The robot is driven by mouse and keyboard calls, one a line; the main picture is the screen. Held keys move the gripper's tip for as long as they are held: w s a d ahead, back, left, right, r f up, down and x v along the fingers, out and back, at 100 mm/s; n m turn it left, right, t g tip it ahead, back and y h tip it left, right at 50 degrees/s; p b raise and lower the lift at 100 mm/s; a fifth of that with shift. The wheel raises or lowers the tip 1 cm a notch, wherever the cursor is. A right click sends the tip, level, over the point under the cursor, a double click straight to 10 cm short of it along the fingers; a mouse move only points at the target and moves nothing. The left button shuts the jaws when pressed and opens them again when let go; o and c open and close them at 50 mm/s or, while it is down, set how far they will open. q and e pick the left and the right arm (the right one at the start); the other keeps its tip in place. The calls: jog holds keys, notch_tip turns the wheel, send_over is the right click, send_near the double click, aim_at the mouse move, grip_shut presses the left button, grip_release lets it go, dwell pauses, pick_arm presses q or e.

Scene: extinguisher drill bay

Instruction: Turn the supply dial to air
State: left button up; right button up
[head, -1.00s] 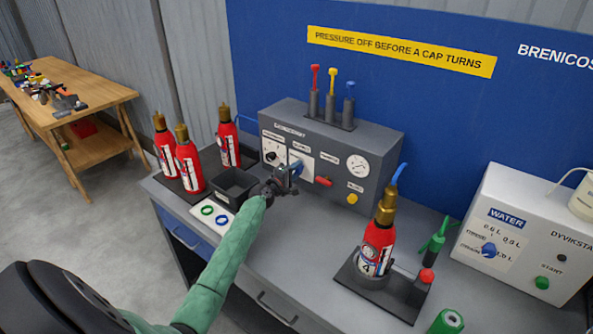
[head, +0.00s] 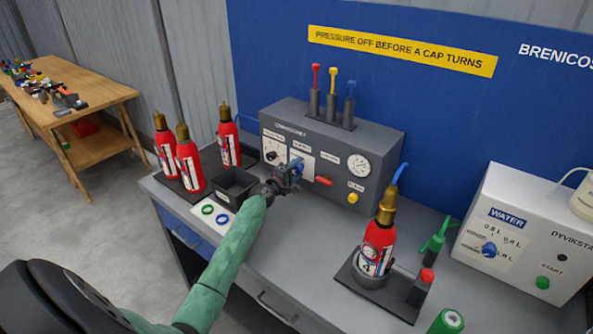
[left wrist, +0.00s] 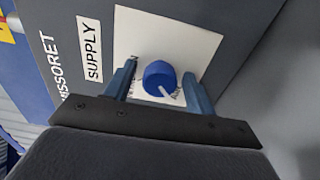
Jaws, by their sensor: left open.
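The supply dial is a round blue knob (left wrist: 160,76) with a white pointer line, on a white plate beside the SUPPLY label on the grey panel. In the left wrist view its line points down and right, towards lettering partly hidden by the knob and a finger; I cannot read it for sure. My left gripper (left wrist: 159,70) is open, one blue finger on each side of the knob, with small gaps showing. In the head view the left gripper (head: 287,177) is at the panel front and largely covers the dial (head: 296,164). My right gripper is out of view.
The grey panel (head: 378,131) also carries a gauge (head: 358,165), a red lever (head: 324,181) and a yellow button (head: 353,198). A black bin (head: 232,184) and red extinguishers (head: 189,167) stand left of the gripper. Another extinguisher (head: 376,245) stands front right.

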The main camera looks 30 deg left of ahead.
aim_at(296, 170)
pick_arm(q)
jog(key=shift+s, duration=0.35)
jog(key=shift+s+a+f+b, duration=0.15)
jog(key=shift+s+b, duration=0.35)
jog(key=shift+s, duration=0.6)
jog(key=s+b, duration=0.1)
jog(key=s, duration=0.2)
jog(key=shift+s+a, duration=0.1)
jog(key=shift+s, duration=0.1)
jog(key=shift+s+a, duration=0.1)
jog(key=shift+s, duration=0.65)
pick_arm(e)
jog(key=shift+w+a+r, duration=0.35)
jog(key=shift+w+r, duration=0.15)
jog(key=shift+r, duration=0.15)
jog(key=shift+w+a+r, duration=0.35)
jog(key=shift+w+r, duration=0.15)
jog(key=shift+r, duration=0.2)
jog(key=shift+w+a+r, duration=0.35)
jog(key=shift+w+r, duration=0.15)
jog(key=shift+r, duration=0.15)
pick_arm(q)
jog(key=shift+r, duration=0.25)
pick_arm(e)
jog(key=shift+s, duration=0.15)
